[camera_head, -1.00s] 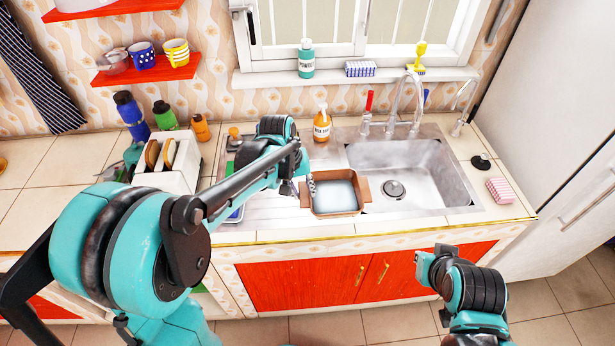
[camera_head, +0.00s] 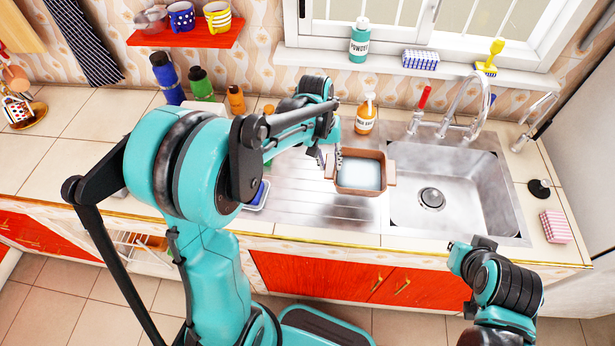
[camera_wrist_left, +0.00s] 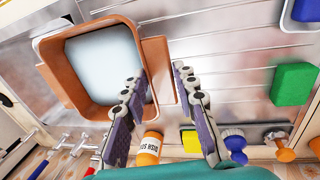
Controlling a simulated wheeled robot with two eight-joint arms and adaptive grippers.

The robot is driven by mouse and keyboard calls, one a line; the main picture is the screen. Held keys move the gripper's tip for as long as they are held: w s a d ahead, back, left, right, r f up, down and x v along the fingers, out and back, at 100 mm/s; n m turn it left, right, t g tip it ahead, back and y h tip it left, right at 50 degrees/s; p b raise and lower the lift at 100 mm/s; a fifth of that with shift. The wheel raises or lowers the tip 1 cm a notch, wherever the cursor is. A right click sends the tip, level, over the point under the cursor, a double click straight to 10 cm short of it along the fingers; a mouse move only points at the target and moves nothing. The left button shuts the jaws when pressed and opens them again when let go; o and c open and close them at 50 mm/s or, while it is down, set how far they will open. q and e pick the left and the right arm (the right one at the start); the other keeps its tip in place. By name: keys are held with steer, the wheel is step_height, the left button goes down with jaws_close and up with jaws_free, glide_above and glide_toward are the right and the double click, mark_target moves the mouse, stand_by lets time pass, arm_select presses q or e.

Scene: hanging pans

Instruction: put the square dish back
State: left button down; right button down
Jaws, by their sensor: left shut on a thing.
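The square dish (camera_head: 361,174) is brown outside with a pale blue-white inside and a handle tab on each side. It is held above the drainboard, near the left edge of the sink in the head view. My left gripper (camera_head: 330,160) is shut on the dish's left handle. In the left wrist view, the dish (camera_wrist_left: 105,65) fills the upper left, and the fingers of my left gripper (camera_wrist_left: 160,85) sit on either side of its handle tab. My right gripper (camera_head: 465,255) is in front of the counter, away from the dish; its fingers are too unclear to read.
The metal sink (camera_head: 480,190) lies right of the dish, with a faucet (camera_head: 465,105) behind it. An orange soap bottle (camera_head: 365,115) stands behind the dish. A red shelf (camera_head: 190,35) with cups hangs at upper left. The left counter (camera_head: 75,150) has free room.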

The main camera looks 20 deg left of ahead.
arm_select(q)
steer(key=a+f+b, duration=0.1)
steer(key=a+f, duration=0.1)
steer(key=f, duration=0.1)
steer(key=s+a+f+b, duration=0.1)
steer(key=a+f, duration=0.1)
steer(key=a+f+b, duration=0.1)
steer(key=a+f, duration=0.2)
steer(key=shift+s+f, duration=0.3)
steer(key=shift+s, duration=0.1)
steer(key=shift+r, duration=0.1)
steer(key=shift+s, duration=0.1)
steer(key=c, duration=1.2)
jaws_free()
